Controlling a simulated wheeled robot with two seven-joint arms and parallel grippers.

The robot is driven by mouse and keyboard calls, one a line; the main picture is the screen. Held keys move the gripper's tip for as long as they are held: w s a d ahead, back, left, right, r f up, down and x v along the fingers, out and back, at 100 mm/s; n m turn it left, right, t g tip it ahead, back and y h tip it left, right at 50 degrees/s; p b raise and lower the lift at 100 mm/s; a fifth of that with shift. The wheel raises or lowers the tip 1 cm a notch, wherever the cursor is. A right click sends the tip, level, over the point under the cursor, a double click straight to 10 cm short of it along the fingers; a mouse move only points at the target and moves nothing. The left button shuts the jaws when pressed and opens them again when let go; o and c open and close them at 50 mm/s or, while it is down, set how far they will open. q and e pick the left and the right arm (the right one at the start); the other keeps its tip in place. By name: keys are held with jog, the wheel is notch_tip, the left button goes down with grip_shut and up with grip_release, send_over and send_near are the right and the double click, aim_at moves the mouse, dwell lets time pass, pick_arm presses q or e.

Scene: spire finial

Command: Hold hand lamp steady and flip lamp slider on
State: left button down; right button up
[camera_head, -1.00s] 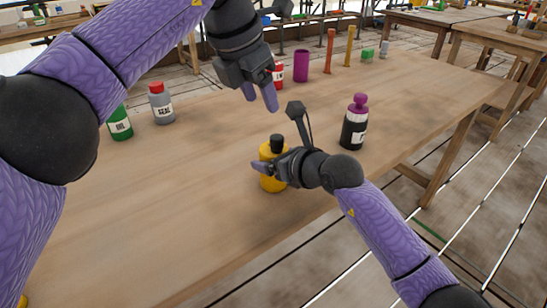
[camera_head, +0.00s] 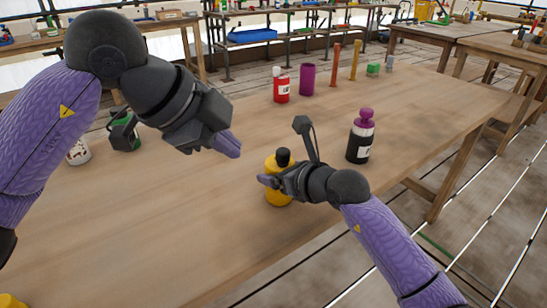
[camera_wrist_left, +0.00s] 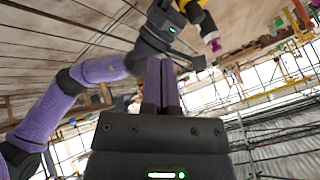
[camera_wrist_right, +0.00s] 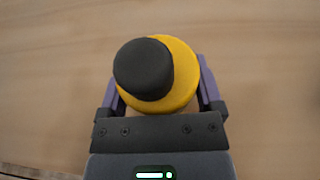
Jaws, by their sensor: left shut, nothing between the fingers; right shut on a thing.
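The hand lamp (camera_head: 279,197) is a yellow body with a black top, upright at the table's front side. My right gripper (camera_head: 268,182) is shut on it, one finger on each side; the right wrist view shows the yellow body (camera_wrist_right: 182,88) and black cap between the fingers. I cannot make out the slider. My left gripper (camera_head: 230,146) is shut and empty, in the air to the left of the lamp and higher in the head view, apart from it. Its fingers (camera_wrist_left: 162,78) lie together in the left wrist view.
A dark bottle with a purple cap (camera_head: 361,137) stands right of the lamp. A red can (camera_head: 281,89), a purple cylinder (camera_head: 307,80) and thin posts stand at the back. A green can (camera_head: 124,133) and a white can (camera_head: 78,153) stand left. The table's middle is clear.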

aim_at(283, 157)
pick_arm(q)
jog(key=w+d+f, duration=0.5)
jog(key=w+f, duration=0.2)
jog(key=f, duration=0.1)
jog(key=shift+w+d, duration=0.3)
jog(key=shift+d, duration=0.1)
